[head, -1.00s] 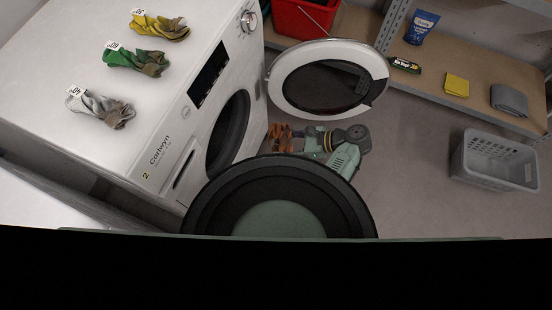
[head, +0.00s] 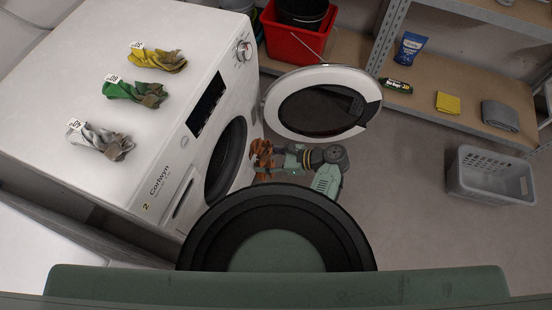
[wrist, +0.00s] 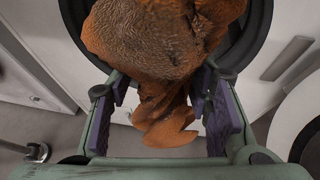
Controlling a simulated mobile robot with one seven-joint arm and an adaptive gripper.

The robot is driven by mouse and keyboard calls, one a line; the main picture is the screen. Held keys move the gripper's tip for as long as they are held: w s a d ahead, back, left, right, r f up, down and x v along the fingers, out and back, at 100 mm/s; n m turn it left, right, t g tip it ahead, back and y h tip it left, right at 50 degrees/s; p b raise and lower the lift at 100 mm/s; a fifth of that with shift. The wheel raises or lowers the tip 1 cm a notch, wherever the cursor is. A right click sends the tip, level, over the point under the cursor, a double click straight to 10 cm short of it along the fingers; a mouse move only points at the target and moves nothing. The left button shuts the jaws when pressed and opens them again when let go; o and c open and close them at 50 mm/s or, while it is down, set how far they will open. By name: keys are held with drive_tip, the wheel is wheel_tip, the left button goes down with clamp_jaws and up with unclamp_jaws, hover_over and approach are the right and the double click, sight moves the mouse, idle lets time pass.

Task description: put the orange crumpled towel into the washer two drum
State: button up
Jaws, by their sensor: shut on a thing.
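The orange crumpled towel (wrist: 160,45) hangs in my gripper (wrist: 165,112), which is shut on it; the bunched cloth fills the space between the purple-padded fingers in the wrist view. In the head view the towel (head: 262,155) shows just right of the washer's drum opening. The washer marked 2 (head: 150,190) is white, with its round door (head: 290,115) swung wide open. Its dark drum opening (head: 228,160) faces right, towards the towel. In the wrist view the dark drum rim (wrist: 75,20) lies behind the towel. The drum's inside is mostly hidden.
Yellow, green and grey gloves (head: 158,60) lie on the washer top. A red bucket (head: 297,35) stands behind the door. A shelf at the right holds a blue pouch (head: 409,48), a yellow cloth (head: 447,103) and a grey cloth (head: 500,115). A grey basket (head: 490,175) sits on clear floor.

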drive_tip(key=b+x, duration=1)
drive_tip(key=x, duration=2.6)
drive_tip(key=shift+b, duration=0.35)
drive_tip(key=shift+f, duration=0.15)
drive_tip(key=shift+w+f+b, duration=0.1)
drive_tip(key=shift+f+b, duration=0.8)
drive_tip(key=shift+f, duration=0.25)
drive_tip(key=o, duration=1.5)
drive_tip(key=shift+r, duration=0.1)
drive_tip(key=shift+d, duration=0.1)
drive_tip(key=v, duration=1.2)
drive_tip(key=shift+r, duration=0.1)
